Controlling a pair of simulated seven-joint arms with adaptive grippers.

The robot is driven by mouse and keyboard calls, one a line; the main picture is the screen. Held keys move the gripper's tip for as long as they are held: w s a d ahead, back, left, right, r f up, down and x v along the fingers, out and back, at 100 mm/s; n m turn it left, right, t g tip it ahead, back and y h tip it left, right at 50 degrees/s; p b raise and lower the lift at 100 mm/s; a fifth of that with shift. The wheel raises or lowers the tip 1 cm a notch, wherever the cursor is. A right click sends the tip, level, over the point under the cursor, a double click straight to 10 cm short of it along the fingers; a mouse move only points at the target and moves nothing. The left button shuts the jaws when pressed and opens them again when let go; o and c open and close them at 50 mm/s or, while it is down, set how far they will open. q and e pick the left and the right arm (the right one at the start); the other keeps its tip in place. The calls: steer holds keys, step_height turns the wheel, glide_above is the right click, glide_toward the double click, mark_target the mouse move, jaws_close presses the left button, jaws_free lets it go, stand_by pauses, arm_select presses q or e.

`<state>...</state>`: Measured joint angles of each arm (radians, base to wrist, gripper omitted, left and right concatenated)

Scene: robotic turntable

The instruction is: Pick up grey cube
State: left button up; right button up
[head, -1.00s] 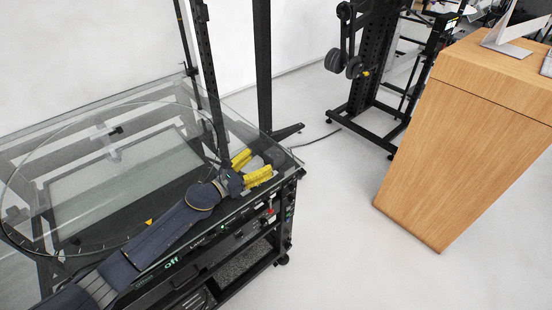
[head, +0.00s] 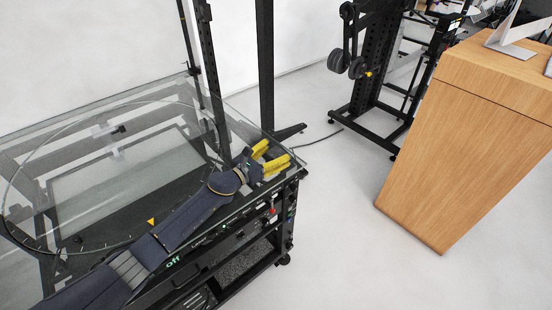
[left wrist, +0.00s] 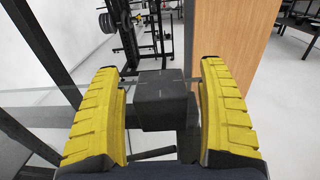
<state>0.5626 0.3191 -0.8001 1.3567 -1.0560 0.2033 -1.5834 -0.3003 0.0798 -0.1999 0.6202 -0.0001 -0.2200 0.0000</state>
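A dark grey cube (left wrist: 162,98) shows in the left wrist view, between the two yellow fingers of my left gripper. A narrow gap appears on each side of it, and I see no clear contact. My left gripper (head: 277,152) is open in the head view, low over the front right corner of the glass table (head: 305,162). The cube is hard to make out between the fingers in the head view. My right gripper is in neither view.
A round turntable ring (head: 128,103) takes up the left part of the glass top. Black upright posts (head: 264,70) stand close behind my left gripper. A wooden desk (head: 455,150) and a black rack (head: 375,70) stand to the right, with clear floor between.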

arm_select(q)
steer(key=c, duration=1.4)
steer(key=shift+o, duration=0.2)
